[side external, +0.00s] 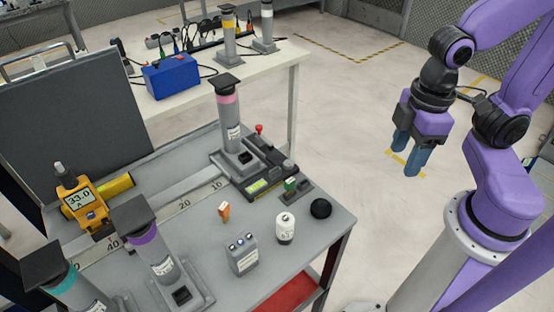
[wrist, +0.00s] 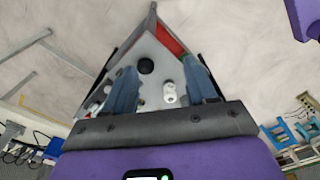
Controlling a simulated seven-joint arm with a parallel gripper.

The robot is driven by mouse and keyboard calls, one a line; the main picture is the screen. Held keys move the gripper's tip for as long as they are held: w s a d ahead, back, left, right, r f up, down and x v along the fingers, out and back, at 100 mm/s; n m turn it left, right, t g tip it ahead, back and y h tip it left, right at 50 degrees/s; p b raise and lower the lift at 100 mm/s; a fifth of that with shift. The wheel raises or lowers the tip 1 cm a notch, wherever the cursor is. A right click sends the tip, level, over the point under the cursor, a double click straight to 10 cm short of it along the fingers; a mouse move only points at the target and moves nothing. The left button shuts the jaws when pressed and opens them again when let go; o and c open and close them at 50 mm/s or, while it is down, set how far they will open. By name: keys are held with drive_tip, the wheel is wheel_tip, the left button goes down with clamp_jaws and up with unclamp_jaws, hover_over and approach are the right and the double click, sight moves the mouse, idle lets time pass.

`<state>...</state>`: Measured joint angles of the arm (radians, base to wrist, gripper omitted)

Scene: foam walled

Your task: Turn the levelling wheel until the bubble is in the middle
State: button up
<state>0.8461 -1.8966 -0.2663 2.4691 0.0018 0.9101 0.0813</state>
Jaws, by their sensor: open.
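My gripper (side external: 406,160) is open and empty, in the air to the right of the grey bench (side external: 335,232). In the wrist view its blue fingers (wrist: 160,68) stand apart, with the bench beyond them. A pink-banded column (side external: 231,118) stands on a dark base (side external: 262,178) with a yellow-green window (side external: 258,187); a bubble in it is too small to tell. A round black knob-like thing (side external: 320,208) lies near the bench's right corner and also shows in the wrist view (wrist: 146,66). I cannot tell which part is the levelling wheel.
A white cylinder (side external: 285,228), a grey box (side external: 242,255) and an orange piece (side external: 224,211) stand on the bench. A purple-banded column (side external: 149,240) and a yellow meter (side external: 80,203) are at left.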

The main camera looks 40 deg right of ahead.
drive_tip(key=w+a+m, duration=0.3)
drive_tip(key=w+m, duration=0.3)
drive_tip(key=w, duration=0.2)
drive_tip(key=m, duration=1.8)
hover_over(289, 163)
wheel_tip(289, 163, down, 4)
wheel_tip(289, 163, down, 18)
drive_tip(key=shift+w+r, duration=0.1)
drive_tip(key=c, duration=1.1)
